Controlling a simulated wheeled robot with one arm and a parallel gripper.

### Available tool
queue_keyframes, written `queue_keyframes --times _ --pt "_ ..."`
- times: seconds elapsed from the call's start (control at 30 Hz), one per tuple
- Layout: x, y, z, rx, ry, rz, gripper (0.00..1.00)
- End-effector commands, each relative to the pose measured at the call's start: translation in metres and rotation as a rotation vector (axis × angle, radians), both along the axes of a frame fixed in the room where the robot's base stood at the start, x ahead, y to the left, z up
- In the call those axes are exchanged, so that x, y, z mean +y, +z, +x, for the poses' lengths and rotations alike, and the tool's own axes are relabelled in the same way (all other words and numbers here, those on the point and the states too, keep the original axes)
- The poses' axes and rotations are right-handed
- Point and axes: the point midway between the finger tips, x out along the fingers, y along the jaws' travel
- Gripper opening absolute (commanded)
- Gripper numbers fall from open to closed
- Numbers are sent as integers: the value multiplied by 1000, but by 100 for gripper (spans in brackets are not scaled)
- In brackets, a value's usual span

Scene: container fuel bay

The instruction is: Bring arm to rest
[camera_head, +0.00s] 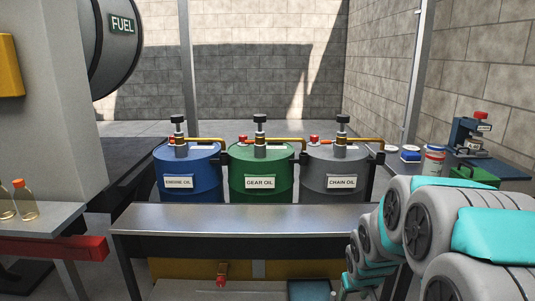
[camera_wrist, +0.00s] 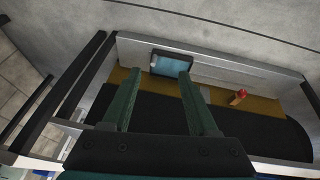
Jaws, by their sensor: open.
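My gripper (camera_wrist: 160,76) shows in the wrist view with its two dark green fingers spread apart and nothing between them. The wrist view looks at the area with the yellow panel (camera_wrist: 265,106) and a blue-grey flat pad or tray (camera_wrist: 168,63), seen beyond the fingertips. My grey and teal arm fills the lower right of the head view, bent downward beside the metal bench (camera_head: 240,218). The gripper itself cannot be made out in the head view.
Blue (camera_head: 188,182), green (camera_head: 261,182) and grey (camera_head: 337,182) oil drums stand behind the bench. A red tap (camera_head: 221,279) sits below it; bottles (camera_head: 25,203) stand on the left counter. A blue machine (camera_head: 470,137) and a green box (camera_head: 474,176) are at right.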

Motion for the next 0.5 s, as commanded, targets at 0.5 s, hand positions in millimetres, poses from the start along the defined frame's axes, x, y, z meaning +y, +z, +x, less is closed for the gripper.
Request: queue_keyframes --times 0.5 --pt "52 80 -220 349 -70 56 60"
